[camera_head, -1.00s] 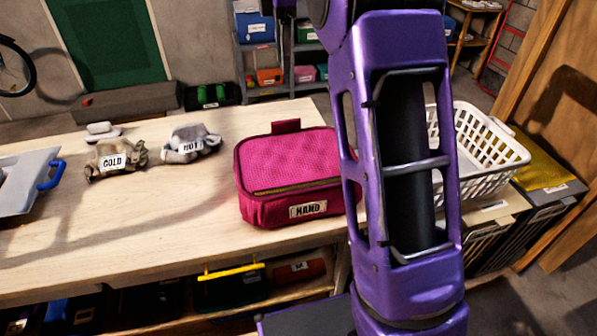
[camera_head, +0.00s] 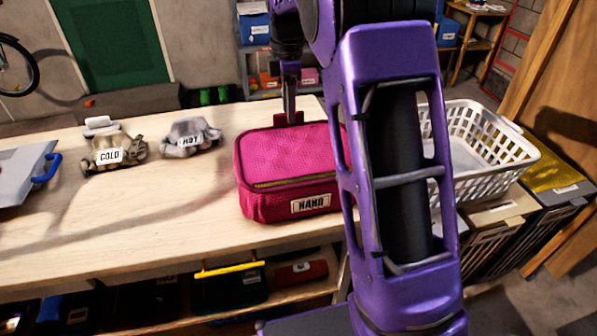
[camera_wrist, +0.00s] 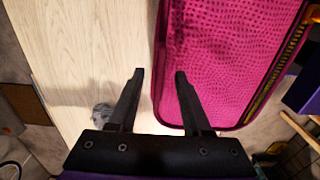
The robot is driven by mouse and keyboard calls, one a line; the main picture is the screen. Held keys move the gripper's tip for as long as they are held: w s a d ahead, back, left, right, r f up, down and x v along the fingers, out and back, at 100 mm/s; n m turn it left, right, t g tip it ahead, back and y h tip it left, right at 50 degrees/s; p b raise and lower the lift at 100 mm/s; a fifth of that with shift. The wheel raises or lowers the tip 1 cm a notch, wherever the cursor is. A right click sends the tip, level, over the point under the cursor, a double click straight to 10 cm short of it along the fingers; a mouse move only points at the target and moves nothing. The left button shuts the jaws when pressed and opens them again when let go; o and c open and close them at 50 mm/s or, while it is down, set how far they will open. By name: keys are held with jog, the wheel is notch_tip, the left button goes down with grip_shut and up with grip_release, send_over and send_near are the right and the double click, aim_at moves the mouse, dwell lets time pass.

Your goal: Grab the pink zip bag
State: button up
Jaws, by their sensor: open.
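The pink zip bag (camera_head: 285,171) stands on the wooden workbench, with a gold zip along its front and a label reading "HAND". My purple arm hides its right end in the head view. A small tab sticks up at its back edge. My gripper (camera_head: 290,105) is at the back of the bag, by that tab, with its fingers pointing down. In the wrist view my gripper (camera_wrist: 160,75) is open and empty. One finger appears over the edge of the pink bag (camera_wrist: 228,50) and the other over the bare wood beside it. I cannot tell whether they touch the bag.
On the workbench (camera_head: 130,225), two grey cloth bundles, "COLD" (camera_head: 112,153) and "HOT" (camera_head: 190,137), lie left of the bag. A grey object with a blue handle (camera_head: 25,175) is at far left. A white basket (camera_head: 490,160) stands right, beyond my arm.

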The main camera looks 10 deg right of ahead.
notch_tip(320, 180, down, 2)
grip_shut()
dwell(0.3)
jog(key=shift+r, duration=0.1)
dwell(1.1)
